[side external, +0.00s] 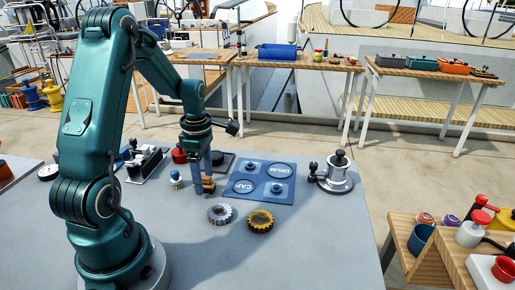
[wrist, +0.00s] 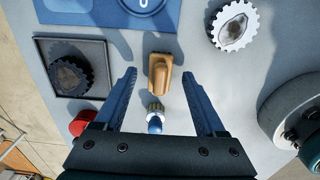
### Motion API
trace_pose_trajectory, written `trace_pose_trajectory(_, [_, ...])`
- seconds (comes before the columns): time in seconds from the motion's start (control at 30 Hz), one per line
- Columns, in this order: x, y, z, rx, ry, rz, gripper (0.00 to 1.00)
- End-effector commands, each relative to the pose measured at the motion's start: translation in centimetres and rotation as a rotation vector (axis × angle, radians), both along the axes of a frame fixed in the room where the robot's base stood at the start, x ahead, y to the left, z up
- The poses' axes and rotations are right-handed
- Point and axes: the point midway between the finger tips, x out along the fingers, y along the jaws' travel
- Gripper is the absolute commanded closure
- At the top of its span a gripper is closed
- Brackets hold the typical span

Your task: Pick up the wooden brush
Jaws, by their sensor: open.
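The wooden brush (wrist: 160,72) lies on the grey table, a small tan block seen from above in the wrist view. It sits between and slightly beyond the tips of my gripper (wrist: 159,75), whose two blue fingers are spread wide on either side without touching it. In the side external view the brush (side external: 208,184) shows partly behind the fingers of my gripper (side external: 202,190), low over the table. Part of it is hidden there.
A blue-handled piece (wrist: 155,115) stands close below the brush. A blue mat (side external: 262,180) with labelled spots, a silver gear (side external: 221,214), a yellow gear (side external: 260,221) and a metal winch (side external: 338,176) are nearby. A dark tray (wrist: 98,72) holds a black gear. The front of the table is clear.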

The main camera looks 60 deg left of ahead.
Motion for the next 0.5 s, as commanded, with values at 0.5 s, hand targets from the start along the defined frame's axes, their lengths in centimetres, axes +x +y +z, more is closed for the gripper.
trace_pose_trajectory(0.5, [0.02, -0.04, -1.39, 0.001, -0.001, -0.002, 0.58])
